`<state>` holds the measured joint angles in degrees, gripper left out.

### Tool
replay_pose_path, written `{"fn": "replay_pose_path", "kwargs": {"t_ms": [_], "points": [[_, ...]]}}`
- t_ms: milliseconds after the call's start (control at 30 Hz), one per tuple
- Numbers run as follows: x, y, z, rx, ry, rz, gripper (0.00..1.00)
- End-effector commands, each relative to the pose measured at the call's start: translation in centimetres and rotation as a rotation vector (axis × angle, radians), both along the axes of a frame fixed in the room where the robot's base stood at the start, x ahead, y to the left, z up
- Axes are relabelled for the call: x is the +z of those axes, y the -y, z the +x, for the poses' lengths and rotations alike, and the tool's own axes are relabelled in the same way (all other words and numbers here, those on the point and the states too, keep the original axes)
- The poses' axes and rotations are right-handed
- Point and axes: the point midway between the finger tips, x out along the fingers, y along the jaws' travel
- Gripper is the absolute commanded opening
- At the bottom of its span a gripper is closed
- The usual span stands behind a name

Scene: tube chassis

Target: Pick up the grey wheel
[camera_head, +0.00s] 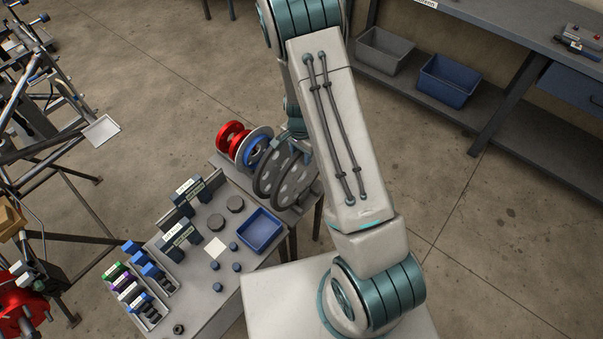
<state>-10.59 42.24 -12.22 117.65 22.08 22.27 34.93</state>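Dark grey wheels with round holes stand on edge at the back right of the small table; one grey wheel (269,182) is beside another grey wheel (292,184). My arm comes down from above, and my gripper (284,143) is at the upper edge of these wheels, partly hidden behind my forearm. I cannot tell whether its fingers touch a wheel or how far apart they are.
Red wheels (229,136) and a blue wheel (254,152) stand left of the grey ones. The table (205,290) also holds a blue tray (261,231), dark blocks, small knobs and bins. A workbench is at right; a tube frame (30,110) is at left.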

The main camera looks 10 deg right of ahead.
Motion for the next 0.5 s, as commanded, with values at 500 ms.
{"fn": "replay_pose_path", "kwargs": {"t_ms": [500], "points": [[-0.25,-0.03,0.02,0.0,0.001,0.001,0.0]]}}
